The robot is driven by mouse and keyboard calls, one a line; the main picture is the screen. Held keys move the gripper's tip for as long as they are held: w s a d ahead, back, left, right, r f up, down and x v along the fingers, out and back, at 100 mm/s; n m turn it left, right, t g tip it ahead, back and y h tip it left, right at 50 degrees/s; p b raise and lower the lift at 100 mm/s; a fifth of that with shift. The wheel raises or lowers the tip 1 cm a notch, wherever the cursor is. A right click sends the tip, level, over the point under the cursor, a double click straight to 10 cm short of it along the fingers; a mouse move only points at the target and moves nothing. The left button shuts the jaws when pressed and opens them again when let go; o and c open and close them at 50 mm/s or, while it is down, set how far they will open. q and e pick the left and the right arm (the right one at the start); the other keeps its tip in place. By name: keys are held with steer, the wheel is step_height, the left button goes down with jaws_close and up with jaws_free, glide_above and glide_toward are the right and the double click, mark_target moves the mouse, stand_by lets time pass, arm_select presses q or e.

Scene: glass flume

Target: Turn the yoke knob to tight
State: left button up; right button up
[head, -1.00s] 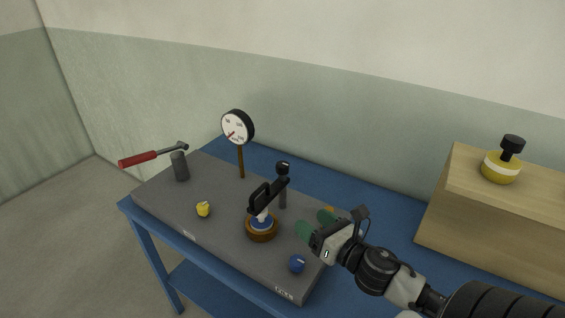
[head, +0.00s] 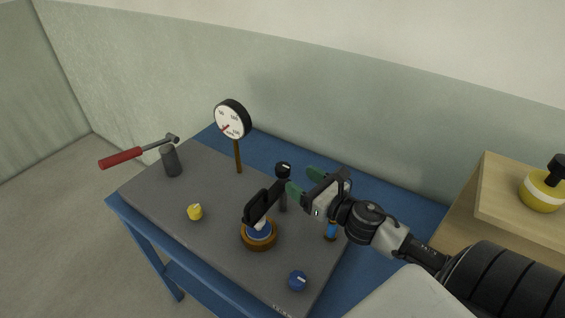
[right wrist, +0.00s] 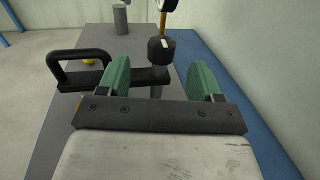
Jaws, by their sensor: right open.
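The yoke knob, a black round knob with a white mark (head: 283,167), tops a dark post on the grey bench plate. In the right wrist view the knob (right wrist: 161,50) stands ahead of my fingers, between their lines. A black yoke bar with a loop handle (head: 257,205) reaches from near the post over a brown ring (head: 259,243) with a blue and white piece inside. My right gripper (head: 304,181) is open and empty, its green fingers just right of the knob; it also shows in the right wrist view (right wrist: 162,80). My left gripper is out of view.
A gauge on a post (head: 232,119) and a red-handled lever on a grey cylinder (head: 170,161) stand behind left. A yellow knob (head: 195,212), a blue knob (head: 298,281) and a blue-orange piece (head: 331,230) are on the plate.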

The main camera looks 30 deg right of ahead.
mark_target(289, 170)
steer(key=w, duration=0.2)
steer(key=w+p, duration=0.1)
steer(key=w, duration=0.2)
steer(key=shift+w+a, duration=0.35)
steer(key=shift+w+a+p, duration=0.2)
steer(key=shift+w+p, duration=0.15)
steer(key=shift+w, duration=0.25)
steer(key=shift+w+f, duration=0.1)
steer(key=shift+w, duration=0.1)
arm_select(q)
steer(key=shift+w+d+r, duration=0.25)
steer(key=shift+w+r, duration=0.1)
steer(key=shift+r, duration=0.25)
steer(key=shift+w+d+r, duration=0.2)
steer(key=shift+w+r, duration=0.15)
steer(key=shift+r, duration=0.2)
arm_select(e)
steer(key=c, duration=0.9)
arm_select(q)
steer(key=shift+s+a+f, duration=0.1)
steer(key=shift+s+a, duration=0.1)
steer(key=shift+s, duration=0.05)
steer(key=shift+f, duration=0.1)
